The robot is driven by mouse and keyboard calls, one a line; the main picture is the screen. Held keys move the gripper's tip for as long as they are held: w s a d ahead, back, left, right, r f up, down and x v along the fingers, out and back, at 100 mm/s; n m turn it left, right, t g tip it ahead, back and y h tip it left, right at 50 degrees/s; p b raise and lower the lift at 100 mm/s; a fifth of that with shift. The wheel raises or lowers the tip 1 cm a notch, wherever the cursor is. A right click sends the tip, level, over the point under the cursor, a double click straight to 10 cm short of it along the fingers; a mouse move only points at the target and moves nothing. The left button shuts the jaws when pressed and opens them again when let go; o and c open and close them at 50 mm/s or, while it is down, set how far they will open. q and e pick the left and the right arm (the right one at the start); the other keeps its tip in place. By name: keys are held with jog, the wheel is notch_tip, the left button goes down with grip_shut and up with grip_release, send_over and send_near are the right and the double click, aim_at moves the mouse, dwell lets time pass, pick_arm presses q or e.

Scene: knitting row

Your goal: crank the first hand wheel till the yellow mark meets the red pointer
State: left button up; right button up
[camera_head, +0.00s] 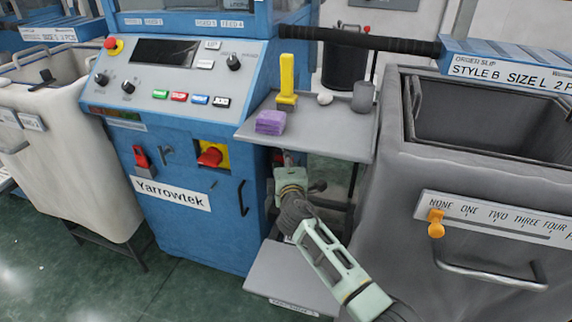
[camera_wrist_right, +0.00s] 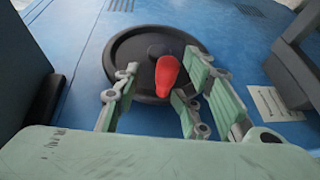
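A dark round hand wheel (camera_wrist_right: 125,48) with a red handle (camera_wrist_right: 167,72) is on the blue machine's side in the right wrist view. My right gripper (camera_wrist_right: 160,93) is open, its fingers spread on either side of the handle. The right fingers are close to the handle; I cannot tell if they touch it. In the head view my right gripper (camera_head: 288,163) is beside the machine, just under the grey shelf, and the wheel is mostly hidden there. I cannot make out a yellow mark or a red pointer at the wheel. My left gripper is out of view.
The grey shelf (camera_head: 350,142) above my gripper holds a yellow tool (camera_head: 287,75), a purple block (camera_head: 270,122) and a grey cylinder (camera_head: 362,97). A grey bin (camera_head: 395,190) stands to the right. The blue machine (camera_head: 190,235) has a red-on-yellow switch (camera_head: 211,156).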

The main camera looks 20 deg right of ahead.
jog(key=shift+o, duration=0.5)
jog(key=shift+w+d+r, duration=0.35)
jog(key=shift+w, duration=0.05)
jog(key=shift+f, duration=0.2)
jog(key=shift+s+a+f, duration=0.1)
jog(key=shift+s+f, duration=0.05)
jog(key=shift+s, duration=0.05)
jog(key=v, duration=1.2)
